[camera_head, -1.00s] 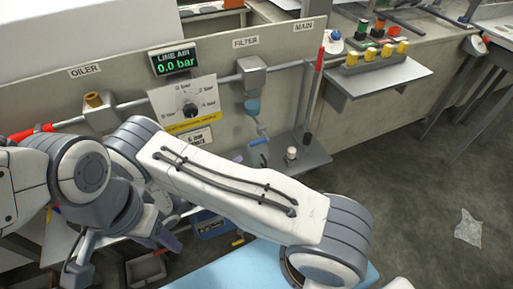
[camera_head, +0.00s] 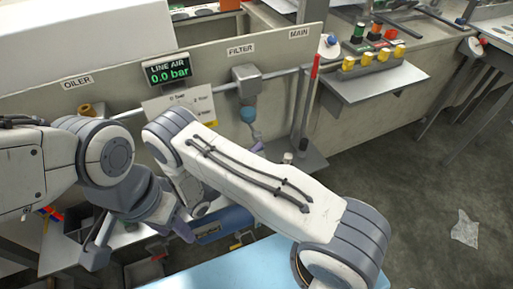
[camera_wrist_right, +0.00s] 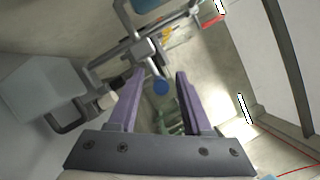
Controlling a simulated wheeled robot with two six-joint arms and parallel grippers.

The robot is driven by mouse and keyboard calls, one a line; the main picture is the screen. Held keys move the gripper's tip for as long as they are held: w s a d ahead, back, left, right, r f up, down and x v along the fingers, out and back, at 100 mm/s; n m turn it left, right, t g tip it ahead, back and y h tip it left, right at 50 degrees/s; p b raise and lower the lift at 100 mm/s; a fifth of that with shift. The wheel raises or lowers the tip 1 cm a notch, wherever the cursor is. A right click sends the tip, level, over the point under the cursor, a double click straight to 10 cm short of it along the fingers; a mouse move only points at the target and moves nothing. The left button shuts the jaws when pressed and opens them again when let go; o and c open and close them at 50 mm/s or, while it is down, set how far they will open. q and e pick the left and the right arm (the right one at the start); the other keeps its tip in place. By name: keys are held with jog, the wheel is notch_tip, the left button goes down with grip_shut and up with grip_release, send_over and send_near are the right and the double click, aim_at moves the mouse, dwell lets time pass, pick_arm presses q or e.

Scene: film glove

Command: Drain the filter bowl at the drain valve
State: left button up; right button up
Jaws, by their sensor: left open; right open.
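The filter housing (camera_head: 245,76) hangs on the pipe under the FILTER label, with its blue bowl (camera_head: 248,114) below. A small bluish valve part (camera_head: 257,147) shows beneath the bowl, half hidden by my right forearm. My right gripper (camera_wrist_right: 160,75) is open and empty, its purple fingers apart. A round blue part (camera_wrist_right: 162,86) appears between and beyond them; I cannot tell whether it is the bowl or the valve. In the head view my right forearm hides that gripper. My left gripper (camera_head: 180,229) is low at the left, partly hidden, with purple finger material showing.
A LINE AIR display (camera_head: 168,70) reads 0.0 bar. A red-topped upright bar (camera_head: 309,100) stands right of the filter. A shelf (camera_head: 375,81) with yellow knobs is further right.

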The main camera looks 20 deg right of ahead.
jog(key=shift+d, duration=0.1)
grip_shut()
